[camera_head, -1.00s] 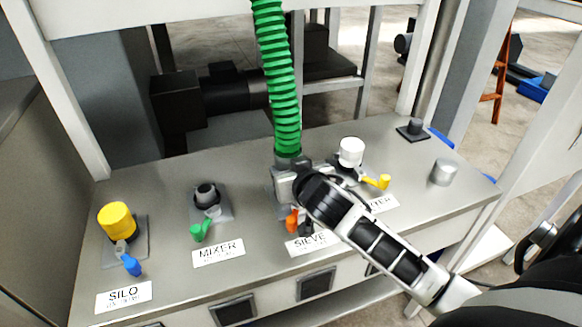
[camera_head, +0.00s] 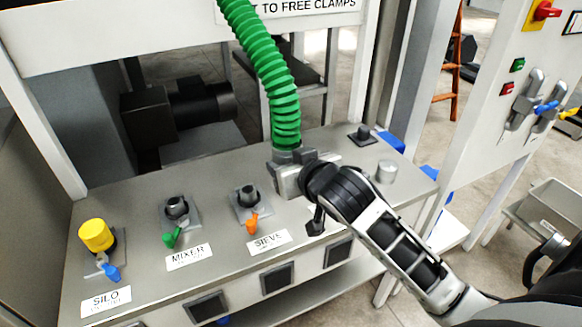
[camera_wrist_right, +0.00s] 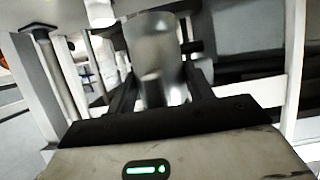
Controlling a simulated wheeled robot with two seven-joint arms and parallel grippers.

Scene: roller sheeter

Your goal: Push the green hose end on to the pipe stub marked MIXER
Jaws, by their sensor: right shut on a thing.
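The green hose (camera_head: 270,70) hangs from above, and its grey end collar (camera_head: 287,155) is in my right gripper (camera_head: 290,172). The right gripper is shut on this collar, above the bench and to the right of the SIEVE stub. In the right wrist view the grey metal collar (camera_wrist_right: 155,60) stands between the two dark fingers. The MIXER stub (camera_head: 177,207) is an open dark grey stub with a green lever (camera_head: 172,238), behind its MIXER label (camera_head: 188,256). It lies left of the gripper, apart from the hose end. My left gripper is not in view.
The SIEVE stub (camera_head: 248,195) with an orange lever stands between the hose end and the MIXER stub. The SILO stub, far left, wears a yellow cap (camera_head: 97,235). A grey cylinder (camera_head: 387,171) stands at the bench's right. A control panel (camera_head: 535,90) stands at right.

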